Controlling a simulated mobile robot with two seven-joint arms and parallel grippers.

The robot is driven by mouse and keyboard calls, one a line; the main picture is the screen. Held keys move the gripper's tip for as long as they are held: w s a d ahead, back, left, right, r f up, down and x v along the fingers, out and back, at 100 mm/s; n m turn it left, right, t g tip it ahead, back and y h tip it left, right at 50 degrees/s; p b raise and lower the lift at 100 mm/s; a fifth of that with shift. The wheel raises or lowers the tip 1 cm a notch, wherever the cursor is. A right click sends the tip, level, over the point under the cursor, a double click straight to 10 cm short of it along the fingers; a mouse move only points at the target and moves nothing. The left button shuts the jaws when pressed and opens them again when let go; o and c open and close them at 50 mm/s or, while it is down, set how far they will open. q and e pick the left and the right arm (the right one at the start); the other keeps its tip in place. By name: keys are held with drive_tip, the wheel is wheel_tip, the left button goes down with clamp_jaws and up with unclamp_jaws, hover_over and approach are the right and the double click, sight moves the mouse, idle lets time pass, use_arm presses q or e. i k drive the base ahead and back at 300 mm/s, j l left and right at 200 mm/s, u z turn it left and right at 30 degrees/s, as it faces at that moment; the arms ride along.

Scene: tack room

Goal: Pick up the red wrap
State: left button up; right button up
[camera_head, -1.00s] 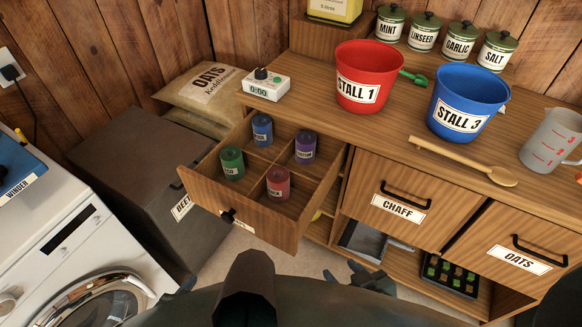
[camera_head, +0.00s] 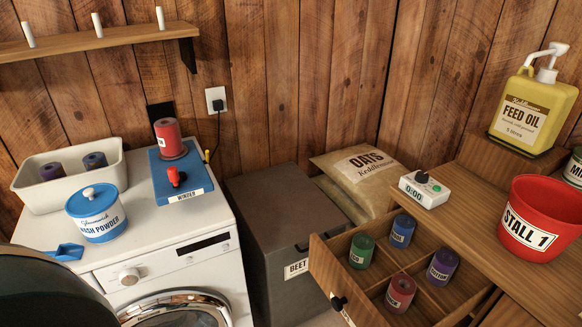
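A red wrap (camera_head: 169,138), a rolled cylinder with a pale label, stands upright on the blue winder (camera_head: 181,183) on top of the washing machine. Another red wrap (camera_head: 400,294) with a label stands in a front compartment of the open, divided drawer (camera_head: 337,290). The drawer also holds a green wrap (camera_head: 361,251), a blue wrap (camera_head: 402,231) and a purple wrap (camera_head: 442,267), each in its own compartment. Neither of my grippers is in view. A dark rounded part of mine covers the lower left corner.
The washing machine (camera_head: 192,276) also bears a white bin (camera_head: 48,192) with two wraps and a blue wash powder tub (camera_head: 97,214). A grey beet bin (camera_head: 268,211) stands between machine and drawer. A red bucket (camera_head: 541,218) and white timer (camera_head: 424,190) sit on the counter.

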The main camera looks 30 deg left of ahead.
sight(169, 133)
drive_tip(key=u, duration=1.65)
drive_tip(key=j+z, duration=0.1)
drive_tip(key=i, duration=0.05)
